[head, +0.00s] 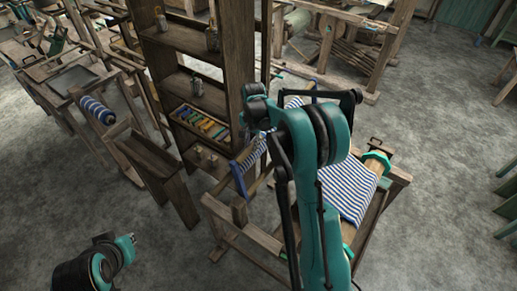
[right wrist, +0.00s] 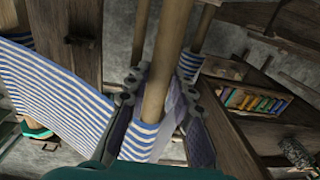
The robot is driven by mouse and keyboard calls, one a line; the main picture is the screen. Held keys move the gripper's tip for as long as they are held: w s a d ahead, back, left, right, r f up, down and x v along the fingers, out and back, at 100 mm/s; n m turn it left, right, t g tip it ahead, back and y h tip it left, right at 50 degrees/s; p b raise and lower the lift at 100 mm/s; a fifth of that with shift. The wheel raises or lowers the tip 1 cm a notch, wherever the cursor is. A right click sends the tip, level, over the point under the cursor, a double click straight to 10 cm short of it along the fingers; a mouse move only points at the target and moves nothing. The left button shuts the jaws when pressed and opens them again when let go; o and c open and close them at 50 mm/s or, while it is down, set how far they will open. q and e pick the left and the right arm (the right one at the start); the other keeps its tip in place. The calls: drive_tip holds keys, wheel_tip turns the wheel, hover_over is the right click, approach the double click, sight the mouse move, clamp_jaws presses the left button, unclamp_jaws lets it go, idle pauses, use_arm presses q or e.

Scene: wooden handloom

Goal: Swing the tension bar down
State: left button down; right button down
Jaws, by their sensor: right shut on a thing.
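The tension bar (right wrist: 167,50) is a pale round wooden rod running up the middle of the right wrist view. My right gripper (right wrist: 160,95) is shut on it, with a dark finger on each side of the rod. In the head view my teal right arm reaches over the loom (head: 208,203) and hides most of the grip. Blue-and-white striped cloth (head: 343,192) stretches across the loom; it also shows left of the bar in the right wrist view (right wrist: 50,88).
A tall wooden shelf (head: 240,62) stands just behind the loom, with a tray of coloured pieces (head: 200,124) on it. Another wooden frame with a striped roll (head: 97,109) is at the left. Grey floor (head: 440,150) is clear to the right.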

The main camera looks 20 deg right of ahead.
drive_tip(key=w+a+f+b, duration=0.6)
drive_tip(key=w+a+f, duration=0.1)
drive_tip(key=w, duration=0.4)
drive_tip(key=shift+w+a+f, duration=0.15)
drive_tip(key=shift+f, duration=0.6)
drive_tip(key=c, duration=1.4)
unclamp_jaws()
drive_tip(key=shift+w+f, duration=0.1)
drive_tip(key=shift+w, duration=0.05)
drive_tip(key=shift+o, duration=0.5)
drive_tip(key=shift+w+a+f, duration=0.3)
drive_tip(key=shift+w, duration=0.25)
drive_tip(key=shift+s+d+r, duration=0.2)
drive_tip(key=shift+d, duration=0.05)
drive_tip(key=shift+d, duration=0.1)
